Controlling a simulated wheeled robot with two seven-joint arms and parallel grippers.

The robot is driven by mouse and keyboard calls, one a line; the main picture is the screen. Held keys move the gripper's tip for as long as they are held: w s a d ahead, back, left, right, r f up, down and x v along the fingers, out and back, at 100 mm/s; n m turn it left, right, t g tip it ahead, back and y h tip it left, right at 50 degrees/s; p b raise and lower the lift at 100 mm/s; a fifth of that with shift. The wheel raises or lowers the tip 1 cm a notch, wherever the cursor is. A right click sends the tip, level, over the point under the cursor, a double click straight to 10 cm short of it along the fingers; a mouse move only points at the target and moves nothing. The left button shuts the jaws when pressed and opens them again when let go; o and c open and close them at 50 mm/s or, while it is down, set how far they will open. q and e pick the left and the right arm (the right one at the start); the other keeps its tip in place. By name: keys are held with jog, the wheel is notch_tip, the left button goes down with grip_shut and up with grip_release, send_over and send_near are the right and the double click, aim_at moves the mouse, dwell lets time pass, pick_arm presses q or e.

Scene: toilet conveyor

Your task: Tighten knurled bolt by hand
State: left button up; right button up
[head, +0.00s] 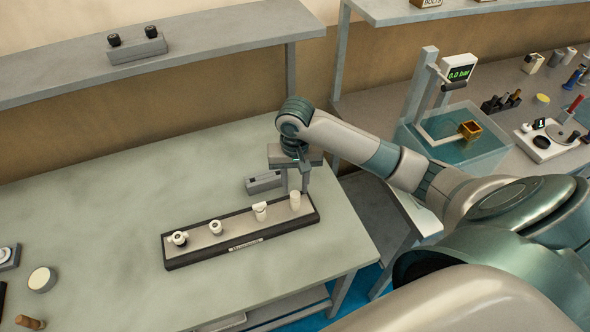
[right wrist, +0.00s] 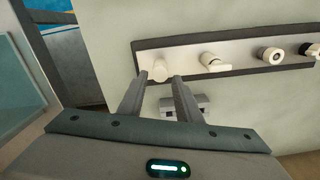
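A dark-framed tray (head: 185,258) on the table holds a row of white fittings. At its right end stands a plain white cylinder (head: 295,201), also in the right wrist view (right wrist: 159,69). Beside it are a white fitting with a side spout (head: 260,211), a ringed fitting (head: 215,227) and a fitting with a dark part (head: 178,238). I cannot tell whether any bears the knurled bolt. My right gripper (head: 296,187) is above the cylinder; its fingers (right wrist: 161,75) are apart, with the cylinder appearing between the tips and gaps at its sides. My left gripper is out of view.
A grey block (head: 263,181) lies close behind the tray. A shelf above holds a block with two black knobs (head: 136,45). A bench with a gauge stand (head: 458,72) is at the right. The table's left middle is clear.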

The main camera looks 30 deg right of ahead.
jog(key=n, duration=0.4)
jog(key=shift+n, duration=0.3)
jog(key=shift+n, duration=2.3)
jog(key=shift+n, duration=2.3)
jog(key=shift+f, duration=0.2)
